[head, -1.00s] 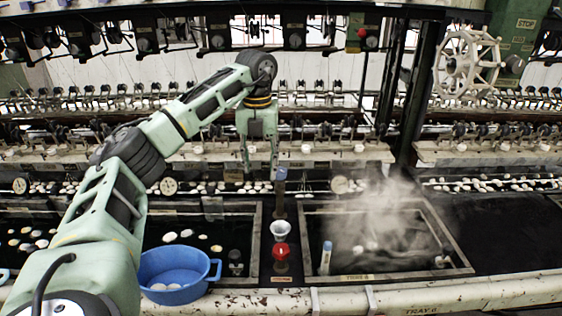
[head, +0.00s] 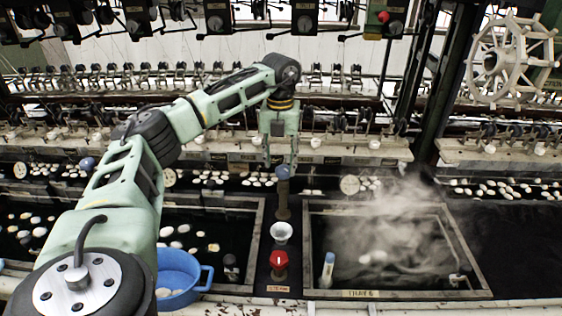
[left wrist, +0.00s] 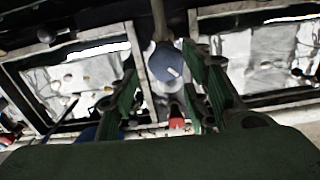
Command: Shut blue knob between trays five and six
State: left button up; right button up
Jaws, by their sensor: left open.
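The blue knob (head: 282,172) tops a brown upright post on the divider between two dark water trays, the left tray (head: 257,215) and the steaming right tray (head: 470,262). My left gripper (head: 281,164) points down at the knob with its fingers open, one to each side. My right gripper is not in view.
A blue basin (head: 184,268) stands at the left tray's front. Reeling machinery crosses behind.

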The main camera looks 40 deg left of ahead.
pick_arm(q)
jog(key=shift+w+f, duration=0.15)
jog(key=shift+f, duration=0.5)
jog(key=shift+w+a+f, duration=0.1)
jog(key=shift+f, duration=0.35)
jog(key=c, duration=1)
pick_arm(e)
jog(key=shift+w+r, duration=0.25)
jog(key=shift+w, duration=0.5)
